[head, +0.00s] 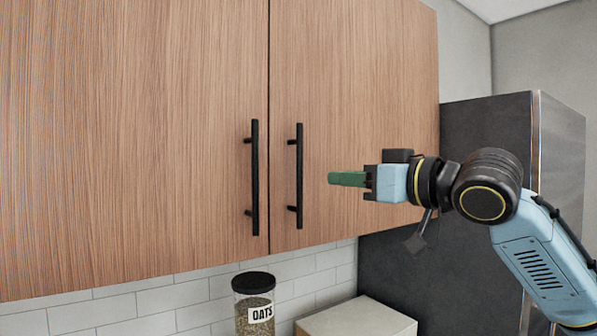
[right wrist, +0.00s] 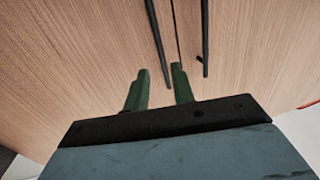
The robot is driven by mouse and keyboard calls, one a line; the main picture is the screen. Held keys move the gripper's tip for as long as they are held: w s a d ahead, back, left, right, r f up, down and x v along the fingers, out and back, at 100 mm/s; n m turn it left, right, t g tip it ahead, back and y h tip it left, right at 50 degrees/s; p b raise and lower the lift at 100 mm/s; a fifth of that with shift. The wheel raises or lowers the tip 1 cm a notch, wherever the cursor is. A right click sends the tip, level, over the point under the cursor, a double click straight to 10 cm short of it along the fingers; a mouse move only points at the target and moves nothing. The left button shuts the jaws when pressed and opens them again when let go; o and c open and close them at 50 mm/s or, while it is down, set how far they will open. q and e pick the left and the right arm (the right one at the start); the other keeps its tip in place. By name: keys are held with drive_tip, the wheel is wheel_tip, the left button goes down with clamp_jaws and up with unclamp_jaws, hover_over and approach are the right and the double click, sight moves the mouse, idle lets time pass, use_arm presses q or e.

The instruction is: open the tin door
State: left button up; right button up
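Two wood-grain cabinet doors, the left one (head: 130,130) and the right one (head: 355,80), hang side by side and look shut. No door of tin shows. A black bar handle (head: 255,178) is on the left door and a black bar handle (head: 299,176) on the right door, close to the seam. My right gripper (head: 334,179) has green fingers pointing left, in front of the right door and right of its handle, apart from it in the picture. In the right wrist view its fingers (right wrist: 160,78) are parted and empty, below the two handles. My left gripper is out of view.
A jar of oats (head: 255,305) with a black lid stands under the cabinet, beside a pale box-like thing (head: 360,318). A tall dark fridge-like unit (head: 485,130) stands at the right, behind my right arm. White tiles (head: 150,302) cover the wall below.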

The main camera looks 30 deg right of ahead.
drive_tip(key=p, duration=0.3)
hover_over(300, 208)
drive_tip(key=shift+w+d+p, duration=0.1)
drive_tip(key=shift+w+p, duration=0.2)
drive_tip(key=shift+p, duration=0.05)
drive_tip(key=shift+c, duration=0.5)
clamp_jaws()
